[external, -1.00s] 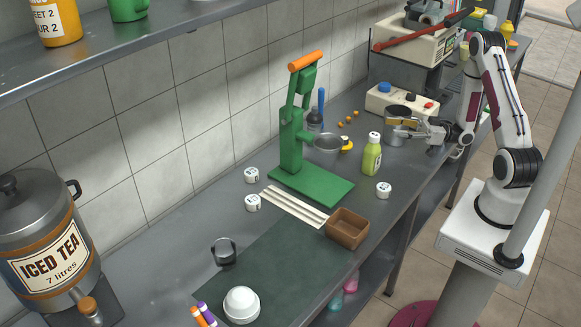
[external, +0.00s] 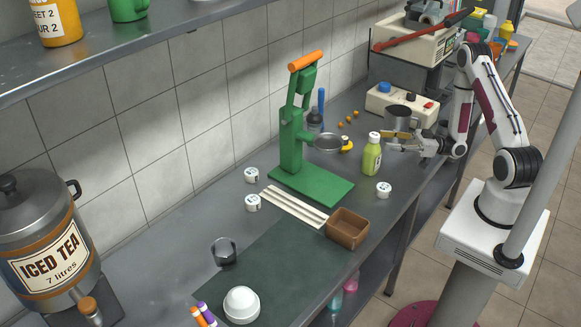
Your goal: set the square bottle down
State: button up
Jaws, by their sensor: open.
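A yellow-green bottle with a white cap (external: 372,155) stands upright on the steel counter, to the right of the green press; it is the likeliest square bottle, though its cross-section is hard to tell. My gripper (external: 396,141) is open, low over the counter just right of and behind this bottle. The gap between its fingers looks empty, and the bottle appears clear of them. A dark bottle (external: 314,121) stands behind the press, partly hidden.
The green press (external: 291,145), a metal strainer (external: 328,142), a white tub (external: 384,190) and a brown box (external: 347,229) stand nearby. The dark mat (external: 285,262) has free room.

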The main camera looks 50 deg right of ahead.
aim_at(374, 139)
dwell(0.4)
jog(key=shift+x, duration=2.95)
jog(key=shift+c, duration=0.4)
grip_shut()
